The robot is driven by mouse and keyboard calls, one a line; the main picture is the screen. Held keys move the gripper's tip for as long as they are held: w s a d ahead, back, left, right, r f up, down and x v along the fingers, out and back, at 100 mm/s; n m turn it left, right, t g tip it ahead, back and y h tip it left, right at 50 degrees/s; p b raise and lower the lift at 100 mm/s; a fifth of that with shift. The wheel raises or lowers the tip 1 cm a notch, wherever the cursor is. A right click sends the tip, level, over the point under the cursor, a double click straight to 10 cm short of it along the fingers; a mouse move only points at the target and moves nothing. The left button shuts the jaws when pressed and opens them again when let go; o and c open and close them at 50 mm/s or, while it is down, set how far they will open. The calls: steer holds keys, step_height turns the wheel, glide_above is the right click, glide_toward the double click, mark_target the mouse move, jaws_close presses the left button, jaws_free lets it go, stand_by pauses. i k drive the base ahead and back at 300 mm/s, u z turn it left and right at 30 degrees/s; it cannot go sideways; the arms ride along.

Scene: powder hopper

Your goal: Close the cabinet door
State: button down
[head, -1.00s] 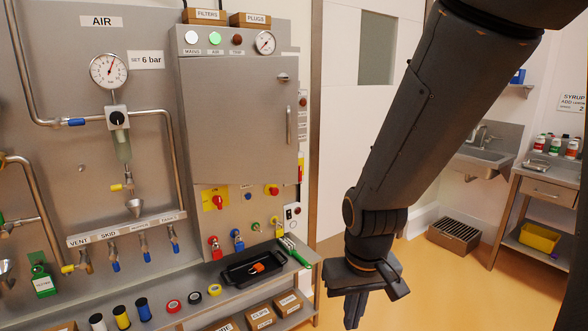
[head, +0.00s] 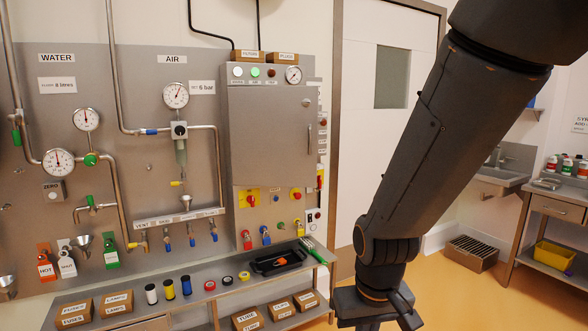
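The grey cabinet door (head: 270,138) is on the wall panel, left of centre in the head view. It has a vertical bar handle (head: 308,139) near its right edge and a small latch above the handle. The door lies about flat against the cabinet front; I cannot tell whether a small gap is left. My gripper (head: 372,322) hangs low at the bottom edge, right of the cabinet and well apart from the door. Its fingertips are cut off by the frame, so its opening is hidden.
Labelled boxes (head: 250,58) sit on top of the cabinet. A white room door (head: 385,130) stands behind my arm. A sink and side table are at the right.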

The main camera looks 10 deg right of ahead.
mark_target(274, 137)
steer(key=u, duration=0.5)
steer(key=i, duration=1.65)
steer(key=z, duration=0.5)
